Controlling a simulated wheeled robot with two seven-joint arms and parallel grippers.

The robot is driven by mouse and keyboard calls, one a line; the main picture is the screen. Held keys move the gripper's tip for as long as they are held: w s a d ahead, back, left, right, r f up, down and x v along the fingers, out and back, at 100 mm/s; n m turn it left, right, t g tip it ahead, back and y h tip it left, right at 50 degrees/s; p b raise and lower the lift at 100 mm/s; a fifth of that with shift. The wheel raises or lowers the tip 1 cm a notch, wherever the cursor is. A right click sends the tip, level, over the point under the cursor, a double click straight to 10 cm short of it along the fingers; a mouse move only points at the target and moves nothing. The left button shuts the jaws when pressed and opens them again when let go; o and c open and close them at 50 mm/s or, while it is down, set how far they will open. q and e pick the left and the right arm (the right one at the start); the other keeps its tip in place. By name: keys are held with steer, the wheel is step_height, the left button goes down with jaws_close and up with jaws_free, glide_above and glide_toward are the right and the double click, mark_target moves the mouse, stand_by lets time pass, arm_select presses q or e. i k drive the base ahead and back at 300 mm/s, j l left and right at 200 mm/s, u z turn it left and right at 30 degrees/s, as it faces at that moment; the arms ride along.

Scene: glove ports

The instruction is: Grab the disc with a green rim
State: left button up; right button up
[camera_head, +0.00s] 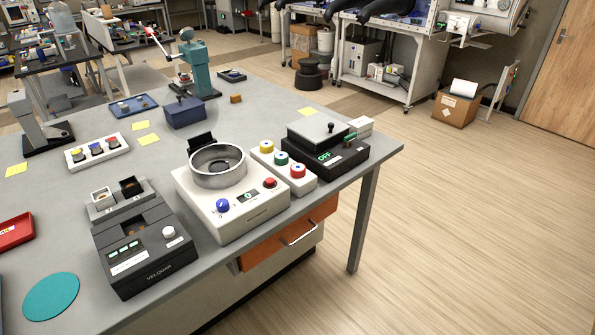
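No loose disc with a green rim can be made out for sure. A flat teal disc (51,296), the same colour all over, lies on the grey table (215,268) at the front left. A round green button (281,158) sits between a yellow and a red one on a white box (300,183). A blue tray (133,106) farther back holds small brownish pieces, too small to tell their rims. Neither of my grippers is in view.
A white machine with a metal bowl (231,208), a dark two-slot device (143,248) and a black scale-like device (327,155) crowd the front. A teal press (198,72) stands behind. A red tray (15,231) is at the left edge. Wooden floor lies clear at right.

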mark_target(281, 158)
steer(key=i+l+u, duration=0.1)
steer(key=i+l, duration=0.85)
